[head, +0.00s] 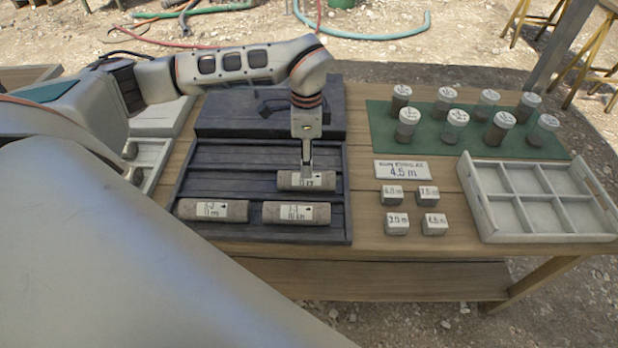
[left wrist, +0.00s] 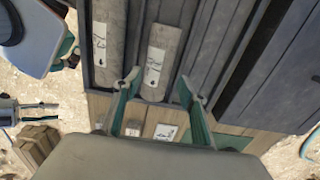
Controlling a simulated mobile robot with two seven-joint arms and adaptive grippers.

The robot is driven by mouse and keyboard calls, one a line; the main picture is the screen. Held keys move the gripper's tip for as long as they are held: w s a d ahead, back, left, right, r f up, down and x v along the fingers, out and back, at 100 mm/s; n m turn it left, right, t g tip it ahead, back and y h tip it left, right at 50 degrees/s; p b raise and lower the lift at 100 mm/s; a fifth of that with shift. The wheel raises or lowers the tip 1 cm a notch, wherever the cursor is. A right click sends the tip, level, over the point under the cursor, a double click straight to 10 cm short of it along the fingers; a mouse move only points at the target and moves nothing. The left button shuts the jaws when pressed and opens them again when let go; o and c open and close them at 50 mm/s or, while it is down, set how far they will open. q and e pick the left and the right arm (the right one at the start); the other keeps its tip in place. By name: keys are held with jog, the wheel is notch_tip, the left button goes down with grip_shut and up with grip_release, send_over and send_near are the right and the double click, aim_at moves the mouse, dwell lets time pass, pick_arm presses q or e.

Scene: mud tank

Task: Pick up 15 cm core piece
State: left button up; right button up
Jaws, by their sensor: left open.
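The core box (head: 200,170) is a dark tray with long channels. A grey core piece (head: 291,181) with a white label lies in a channel at the right; its label seems to end in cm, but the number is not clear. My left gripper (head: 307,168) points down at this piece from above. In the left wrist view, my left gripper (left wrist: 160,85) is open, with one finger on each side of the lower end of that core piece (left wrist: 165,40). I cannot tell whether the fingers touch it. My right gripper is not in view.
Two labelled core pieces lie in the nearest channel, one left (head: 185,209) and one right (head: 275,212). Small labelled blocks (head: 396,224) and a 4.5 m sign (head: 402,170) stand right of the box. A white divided tray (head: 483,207) and jars on a green mat (head: 381,118) are farther right.

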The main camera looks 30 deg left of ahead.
aim_at(307, 181)
pick_arm(q)
notch_tip(307, 181, down, 7)
jog(key=shift+s+f, duration=0.15)
jog(key=shift+f, duration=0.05)
jog(key=shift+r, duration=0.1)
grip_shut()
